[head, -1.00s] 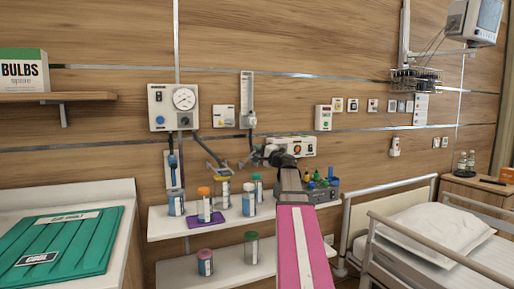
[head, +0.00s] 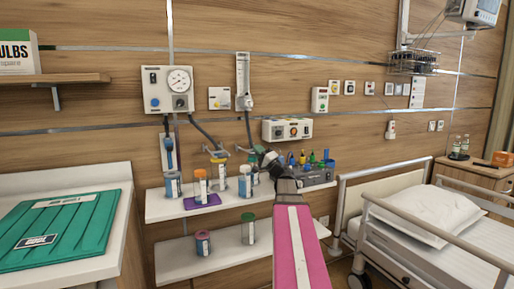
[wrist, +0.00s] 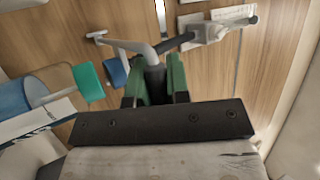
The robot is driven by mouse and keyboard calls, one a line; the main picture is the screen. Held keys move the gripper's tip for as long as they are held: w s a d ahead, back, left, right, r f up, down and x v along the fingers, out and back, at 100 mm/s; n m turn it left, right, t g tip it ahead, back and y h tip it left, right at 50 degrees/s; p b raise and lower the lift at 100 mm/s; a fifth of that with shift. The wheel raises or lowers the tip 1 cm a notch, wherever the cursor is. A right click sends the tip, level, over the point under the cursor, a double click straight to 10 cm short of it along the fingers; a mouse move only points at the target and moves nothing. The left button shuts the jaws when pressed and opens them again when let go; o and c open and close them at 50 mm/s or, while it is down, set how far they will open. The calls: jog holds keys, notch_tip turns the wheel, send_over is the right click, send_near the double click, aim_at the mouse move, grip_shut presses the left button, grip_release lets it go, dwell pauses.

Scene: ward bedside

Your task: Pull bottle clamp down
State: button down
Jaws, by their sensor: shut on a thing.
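My gripper (head: 264,156) reaches over the shelf from the front in the head view. In the wrist view its green-padded fingers (wrist: 158,88) are shut on a dark handle (wrist: 154,77), which I take for the bottle clamp's. The handle joins a grey bent arm (wrist: 134,46) that runs to a small wall bracket (wrist: 97,36). In the head view the clamp is small and partly hidden by my gripper. Several capped bottles stand on the upper shelf, such as an orange-capped one (head: 200,186) on a purple mat (head: 211,201).
A control box (head: 287,129) is on the wall just above my gripper. A grey unit with coloured items (head: 316,178) stands to its right. Two bottles are on the lower shelf (head: 224,256). The bed (head: 370,235) is at right, a counter (head: 60,190) at left.

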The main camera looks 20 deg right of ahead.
jog(key=shift+s+a+f, duration=0.1)
jog(key=shift+s+f, duration=0.3)
jog(key=shift+f, duration=0.1)
jog(key=c, duration=1.2)
grip_release()
jog(key=shift+o, duration=0.6)
jog(key=shift+w, duration=0.1)
jog(key=shift+f, duration=0.1)
jog(key=v, duration=1.1)
